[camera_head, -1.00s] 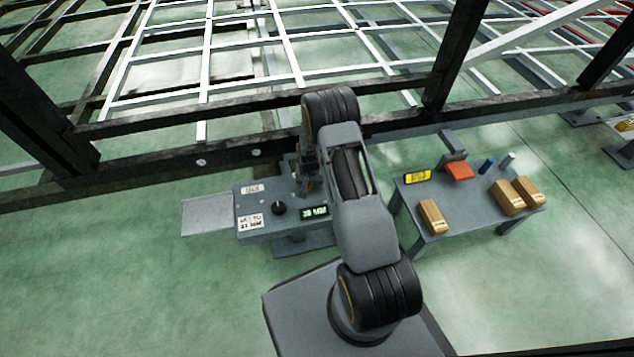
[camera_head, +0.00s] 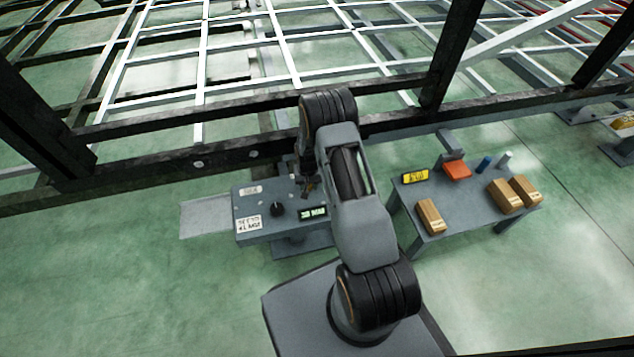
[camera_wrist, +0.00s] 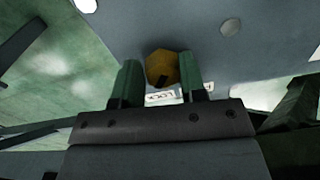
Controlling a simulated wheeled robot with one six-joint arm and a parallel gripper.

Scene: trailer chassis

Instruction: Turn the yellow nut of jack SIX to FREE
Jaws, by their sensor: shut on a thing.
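In the wrist view the yellow nut (camera_wrist: 162,66) sits against a grey plate, between the two green fingers of my gripper (camera_wrist: 160,76). The fingers are shut on the nut from both sides. The nut has a dark mark on its lower part. A white label (camera_wrist: 165,99) below the nut is partly covered and seems to read LOCK. In the head view my gripper (camera_head: 307,186) is down at the right part of a grey jack box (camera_head: 257,233). My arm hides much of that spot, and the nut cannot be made out there. I cannot read the jack's number.
The box carries a black knob (camera_head: 278,209), a lit green display (camera_head: 312,212) and white labels. A dark chassis beam (camera_head: 200,164) runs just behind it. A grey table (camera_head: 455,215) at right holds cartons, an orange block and a yellow sign. Green floor at left is open.

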